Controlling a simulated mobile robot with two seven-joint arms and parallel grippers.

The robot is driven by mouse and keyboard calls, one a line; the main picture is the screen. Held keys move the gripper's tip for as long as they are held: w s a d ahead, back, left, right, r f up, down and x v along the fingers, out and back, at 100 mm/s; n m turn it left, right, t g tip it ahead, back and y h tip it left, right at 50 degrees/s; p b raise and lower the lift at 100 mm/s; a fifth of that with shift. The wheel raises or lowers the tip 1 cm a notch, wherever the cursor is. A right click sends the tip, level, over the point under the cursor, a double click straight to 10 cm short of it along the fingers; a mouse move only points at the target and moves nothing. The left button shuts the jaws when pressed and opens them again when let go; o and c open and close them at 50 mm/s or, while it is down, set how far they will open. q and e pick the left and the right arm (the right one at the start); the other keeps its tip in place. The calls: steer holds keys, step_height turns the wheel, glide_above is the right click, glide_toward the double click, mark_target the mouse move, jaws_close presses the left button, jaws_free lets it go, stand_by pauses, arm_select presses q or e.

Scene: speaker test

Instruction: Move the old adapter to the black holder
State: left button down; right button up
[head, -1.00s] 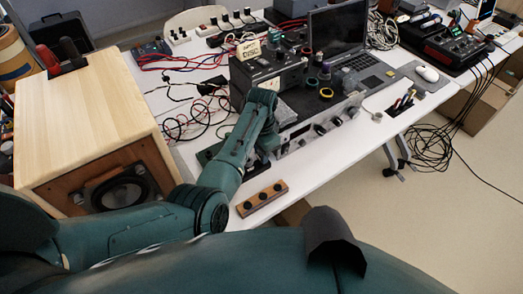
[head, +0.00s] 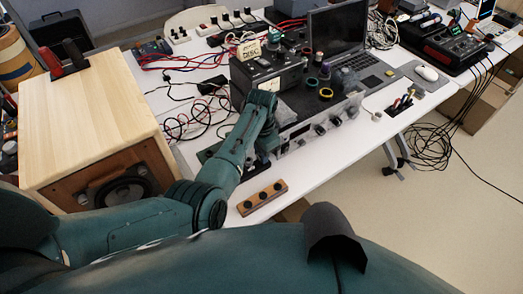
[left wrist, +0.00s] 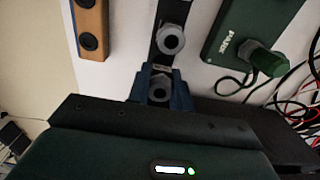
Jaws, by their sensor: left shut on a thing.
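My left gripper (left wrist: 161,80) is shut on a grey ring-shaped adapter (left wrist: 160,89), its blue fingers on either side of it. The adapter is at the black holder (left wrist: 158,54), a dark strip on the white table; I cannot tell whether it is seated in it or just above. A second grey adapter (left wrist: 171,39) sits further along this strip. A green box (left wrist: 243,28) marked "PARK", with a green-capped fitting (left wrist: 262,57), lies to the right. In the head view my left arm reaches down to the table and hides the fingertips. My right gripper is not in view.
A wooden block (head: 262,197) with black sockets lies near the table's front edge. A large wooden speaker (head: 92,112) stands at left. Loose cables (head: 190,125) lie behind the arm. A black instrument (head: 268,72) and a laptop (head: 338,35) stand beyond.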

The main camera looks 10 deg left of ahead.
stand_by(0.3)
arm_select(q)
steer(key=shift+p, duration=0.3)
steer(key=shift+f, duration=0.35)
stand_by(0.4)
steer(key=shift+f+b, duration=0.55)
steer(key=shift+b, duration=0.05)
steer(key=c, duration=1.2)
jaws_free()
steer(key=shift+o, duration=0.2)
steer(key=shift+r, duration=0.15)
